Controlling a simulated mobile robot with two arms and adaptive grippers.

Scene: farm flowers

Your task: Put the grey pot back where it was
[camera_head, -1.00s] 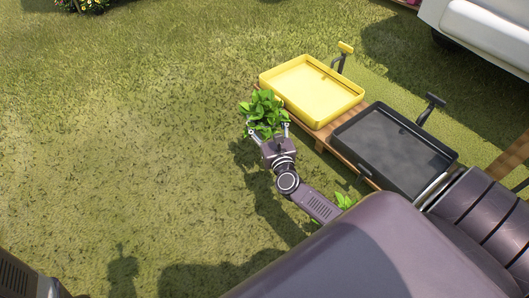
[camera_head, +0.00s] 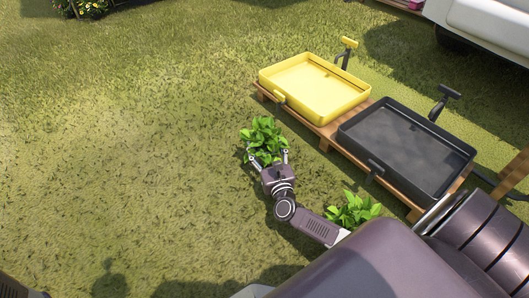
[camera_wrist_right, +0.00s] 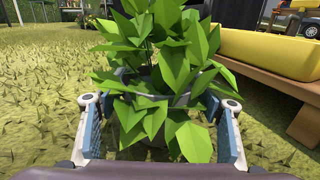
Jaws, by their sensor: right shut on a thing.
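A leafy green plant (camera_head: 263,138) stands in a grey pot, whose rim and side (camera_wrist_right: 190,92) show between the leaves in the right wrist view. My right gripper (camera_head: 269,158) is shut on this pot, with one blue-padded finger on each side of it in the right wrist view (camera_wrist_right: 160,125). In the head view the leaves hide the pot, and I cannot tell whether it touches the grass. My left gripper is not in view.
A yellow tray (camera_head: 276,98) and a black tray (camera_head: 400,186) sit on a low wooden bench (camera_head: 324,131) to the right. Another leafy plant (camera_head: 352,210) is beside my right arm. Open grass lies to the left.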

